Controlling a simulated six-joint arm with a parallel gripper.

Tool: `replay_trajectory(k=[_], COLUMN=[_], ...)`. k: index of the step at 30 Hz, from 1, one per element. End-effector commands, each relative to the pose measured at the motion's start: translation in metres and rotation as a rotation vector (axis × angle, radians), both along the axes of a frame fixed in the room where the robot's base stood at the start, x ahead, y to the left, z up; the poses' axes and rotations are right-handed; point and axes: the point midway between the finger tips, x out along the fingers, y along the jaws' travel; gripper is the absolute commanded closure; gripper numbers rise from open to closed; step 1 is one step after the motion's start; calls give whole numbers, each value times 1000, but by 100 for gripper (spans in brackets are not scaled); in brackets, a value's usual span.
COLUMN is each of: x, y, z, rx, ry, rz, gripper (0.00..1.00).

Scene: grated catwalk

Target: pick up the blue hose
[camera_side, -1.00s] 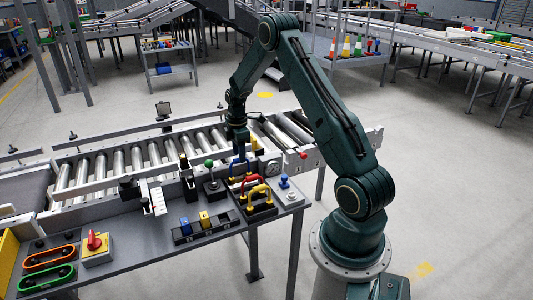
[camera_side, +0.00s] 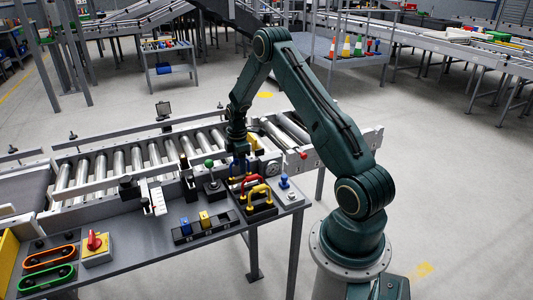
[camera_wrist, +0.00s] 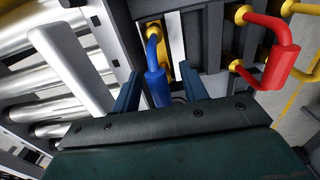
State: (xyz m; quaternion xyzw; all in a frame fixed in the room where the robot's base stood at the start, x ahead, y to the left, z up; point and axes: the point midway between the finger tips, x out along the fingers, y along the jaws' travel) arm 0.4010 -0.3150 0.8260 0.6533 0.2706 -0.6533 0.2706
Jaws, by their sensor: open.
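The blue hose (camera_wrist: 157,82) is a bent blue tube that shows between my gripper's fingers in the wrist view. In the side view the blue hose (camera_side: 234,166) is a small blue arch at the back of a dark rack. My gripper (camera_wrist: 161,74) is open, with one finger on each side of the hose. Gaps show between the fingers and the hose, and I cannot tell any contact. In the side view my gripper (camera_side: 237,151) is pointed down just above the hose. The hose's near end is partly hidden by my gripper body in the wrist view.
A red hose (camera_wrist: 276,58) stands close on the right in the wrist view. A yellow hose (camera_side: 260,193) is in front of it in the side view. A roller conveyor (camera_side: 140,160) runs behind the bench. A gauge (camera_side: 272,168) stands to the right of the rack.

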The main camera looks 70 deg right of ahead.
Motion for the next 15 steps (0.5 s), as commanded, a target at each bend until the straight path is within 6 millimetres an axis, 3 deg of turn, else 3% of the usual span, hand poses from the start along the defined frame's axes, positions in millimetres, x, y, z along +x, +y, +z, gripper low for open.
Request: replay_trajectory(k=[2, 8, 15], x=[0, 0, 0], y=[0, 0, 0], z=[0, 0, 0], rx=[0, 0, -1], ry=[0, 0, -1], rz=[0, 0, 0], gripper=[58, 98, 100])
